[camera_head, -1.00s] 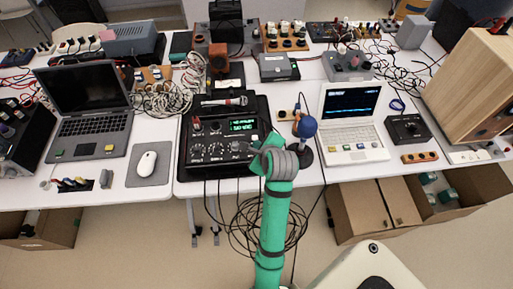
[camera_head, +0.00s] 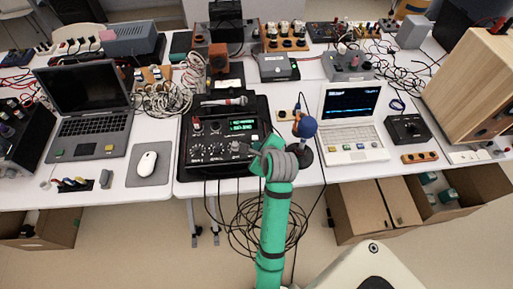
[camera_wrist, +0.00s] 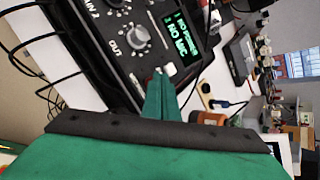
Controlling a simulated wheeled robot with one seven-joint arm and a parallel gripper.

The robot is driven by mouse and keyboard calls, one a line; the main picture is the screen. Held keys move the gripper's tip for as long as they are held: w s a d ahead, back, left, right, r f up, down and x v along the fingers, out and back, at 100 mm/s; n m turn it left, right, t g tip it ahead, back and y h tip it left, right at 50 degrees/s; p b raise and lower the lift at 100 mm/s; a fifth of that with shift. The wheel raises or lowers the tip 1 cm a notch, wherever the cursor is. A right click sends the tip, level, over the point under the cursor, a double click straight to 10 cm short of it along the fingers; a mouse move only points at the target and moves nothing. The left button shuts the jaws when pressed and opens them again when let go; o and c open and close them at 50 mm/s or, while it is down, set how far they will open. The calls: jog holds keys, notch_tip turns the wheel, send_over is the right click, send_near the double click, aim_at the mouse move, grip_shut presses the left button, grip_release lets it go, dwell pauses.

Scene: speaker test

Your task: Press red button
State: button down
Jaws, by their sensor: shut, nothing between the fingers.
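A black device (camera_head: 250,104) with knobs and a green-lit display (camera_head: 243,125) stands at the table's front edge. A small red spot, possibly the red button (camera_head: 196,123), shows at the left of its panel; it is too small to be sure. Contact cannot be told. I see no red button there.
A grey laptop (camera_head: 88,105) and a mouse (camera_head: 147,163) lie left. A microphone (camera_head: 224,101) lies on the device's back part. Cables hang below the table edge.

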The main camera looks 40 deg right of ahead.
dwell(0.4)
jog(key=shift+r, duration=0.85)
jog(key=shift+r, duration=0.15)
notch_tip(320, 180, up, 6)
jog(key=shift+f, duration=0.15)
dwell(0.7)
